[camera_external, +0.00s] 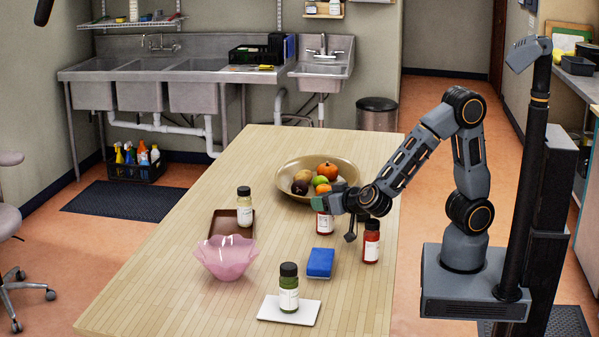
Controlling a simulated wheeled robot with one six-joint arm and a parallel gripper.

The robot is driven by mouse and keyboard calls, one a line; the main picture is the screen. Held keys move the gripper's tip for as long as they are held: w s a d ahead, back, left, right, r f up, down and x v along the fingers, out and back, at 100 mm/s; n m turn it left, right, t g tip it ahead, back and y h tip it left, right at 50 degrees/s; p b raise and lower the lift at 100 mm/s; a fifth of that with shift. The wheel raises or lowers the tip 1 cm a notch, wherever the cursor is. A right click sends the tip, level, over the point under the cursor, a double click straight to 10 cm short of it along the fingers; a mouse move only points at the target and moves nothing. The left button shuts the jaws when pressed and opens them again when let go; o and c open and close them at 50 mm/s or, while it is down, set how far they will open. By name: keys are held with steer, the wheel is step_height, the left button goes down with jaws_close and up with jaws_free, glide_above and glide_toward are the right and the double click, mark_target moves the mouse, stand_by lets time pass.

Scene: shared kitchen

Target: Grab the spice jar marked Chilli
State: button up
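Two jars with red contents and dark lids stand upright on the wooden table: one red jar (325,225) below my gripper and another red jar (371,245) to its right and nearer the camera. Their white labels are too small to read, so I cannot tell which says Chilli. A jar with green contents (289,292) and a jar with pale contents (245,209) also stand there. My gripper (331,204) is at the top of the first red jar and hides its lid. I cannot tell whether its fingers are closed on it.
The green jar is on a white board (267,311), the pale jar on a brown tray (221,227). A pink bowl (226,258) and blue sponge (320,262) lie nearby. A fruit bowl (290,171) sits behind my gripper. The table's (190,300) front left is clear.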

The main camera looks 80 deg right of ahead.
steer(key=c, duration=0.5)
steer(key=shift+o, duration=0.2)
